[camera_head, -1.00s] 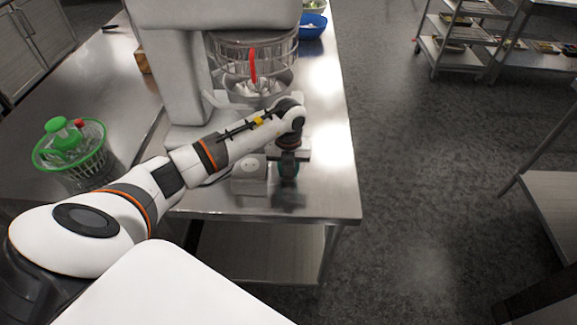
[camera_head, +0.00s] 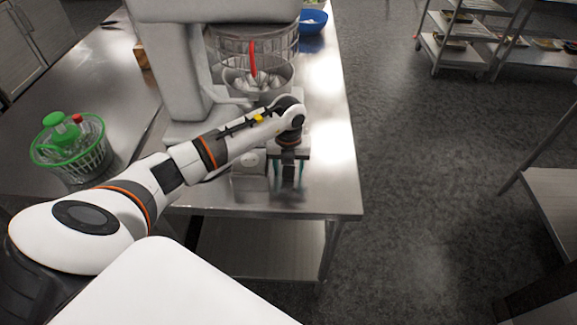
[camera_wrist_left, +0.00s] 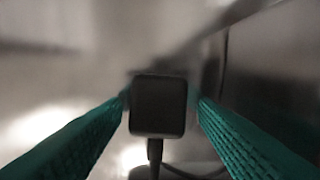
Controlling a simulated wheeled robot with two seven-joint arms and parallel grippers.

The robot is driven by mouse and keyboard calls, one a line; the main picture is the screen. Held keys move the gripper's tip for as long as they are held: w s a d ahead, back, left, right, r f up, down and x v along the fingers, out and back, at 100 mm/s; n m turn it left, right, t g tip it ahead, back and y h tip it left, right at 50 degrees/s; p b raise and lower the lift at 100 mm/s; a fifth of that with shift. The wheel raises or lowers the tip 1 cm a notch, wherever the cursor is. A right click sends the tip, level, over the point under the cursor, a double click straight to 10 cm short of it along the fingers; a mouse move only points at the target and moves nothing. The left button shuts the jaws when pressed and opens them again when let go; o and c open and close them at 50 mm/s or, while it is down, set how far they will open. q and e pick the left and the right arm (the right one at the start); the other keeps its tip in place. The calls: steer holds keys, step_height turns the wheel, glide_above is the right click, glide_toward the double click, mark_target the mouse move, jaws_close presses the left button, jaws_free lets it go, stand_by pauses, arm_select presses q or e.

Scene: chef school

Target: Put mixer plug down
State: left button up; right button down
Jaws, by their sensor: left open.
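The mixer plug (camera_wrist_left: 158,105) is a dark, boxy block with a cord running down from it. In the left wrist view it lies between the two green fingers, with a narrow gap at each side. My left gripper (camera_head: 288,172) is open around it, low over the front of the metal table in the head view. The plug cannot be made out in the head view. The large grey mixer (camera_head: 185,75) stands behind the gripper, with a wire guard and a metal bowl (camera_head: 258,80). My right gripper is in neither view.
A grey socket box (camera_head: 249,178) stands just left of the gripper. A green-rimmed basket (camera_head: 98,158) is at the left, and a blue bowl (camera_head: 313,22) is at the back. The table (camera_head: 335,185) is bare to the right, up to its edge.

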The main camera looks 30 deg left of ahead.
mark_target(289, 167)
arm_select(q)
steer(key=shift+r+p, duration=0.45)
steer(key=shift+r, duration=0.05)
step_height(289, 167, up, 12)
steer(key=b, duration=0.3)
steer(key=shift+r, duration=0.15)
